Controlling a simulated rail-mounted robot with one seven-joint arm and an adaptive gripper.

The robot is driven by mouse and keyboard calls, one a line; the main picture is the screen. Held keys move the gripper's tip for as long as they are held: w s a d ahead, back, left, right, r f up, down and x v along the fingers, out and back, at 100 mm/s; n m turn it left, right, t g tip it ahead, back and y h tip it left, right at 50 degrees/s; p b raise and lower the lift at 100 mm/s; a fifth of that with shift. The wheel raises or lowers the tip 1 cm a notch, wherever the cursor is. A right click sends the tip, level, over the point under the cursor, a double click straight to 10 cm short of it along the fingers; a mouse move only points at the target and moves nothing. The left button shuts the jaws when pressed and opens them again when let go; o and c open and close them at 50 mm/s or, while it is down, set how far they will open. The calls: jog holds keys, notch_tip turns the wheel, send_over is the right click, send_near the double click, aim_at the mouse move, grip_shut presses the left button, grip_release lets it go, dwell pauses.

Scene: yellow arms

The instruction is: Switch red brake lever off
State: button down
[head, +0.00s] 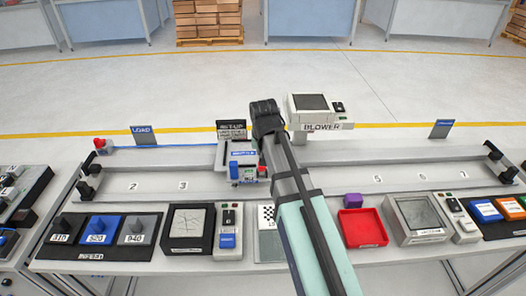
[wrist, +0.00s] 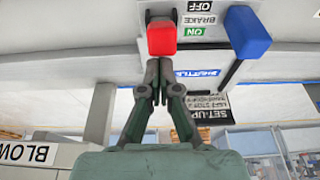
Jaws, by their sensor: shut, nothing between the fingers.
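The red brake lever (wrist: 161,38) shows close up in the wrist view, which sees the shuttle panel upside down. Its red knob is beside the green ON label (wrist: 194,31), at the end of its slot away from the OFF label (wrist: 200,5). My gripper (wrist: 158,62) is shut and empty. Its fingertips are right at the knob's near edge; I cannot tell whether they touch. In the head view a small red part of the lever (head: 263,169) shows on the shuttle (head: 236,160), beside my arm. My fingertips are hidden there.
A blue lever (wrist: 246,33) stands close beside the red one. The shuttle sits on a long grey rail track (head: 400,178). The blower unit (head: 311,106) is just behind and right of my arm. Switch panels and a red tray (head: 362,228) line the front.

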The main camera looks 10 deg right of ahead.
jog(key=shift+s, duration=0.55)
jog(key=shift+s+a+f, duration=0.15)
jog(key=shift+s+f, duration=0.15)
jog(key=shift+s, duration=0.25)
jog(key=shift+s+f, duration=0.1)
jog(key=shift+s, duration=0.05)
jog(key=w+r+p, duration=0.1)
jog(key=w+r, duration=0.1)
jog(key=w, duration=0.2)
jog(key=s+r+b, duration=0.2)
jog(key=s+r, duration=0.4)
jog(key=r, duration=0.1)
jog(key=shift+a+r, duration=0.2)
jog(key=shift+r, duration=0.05)
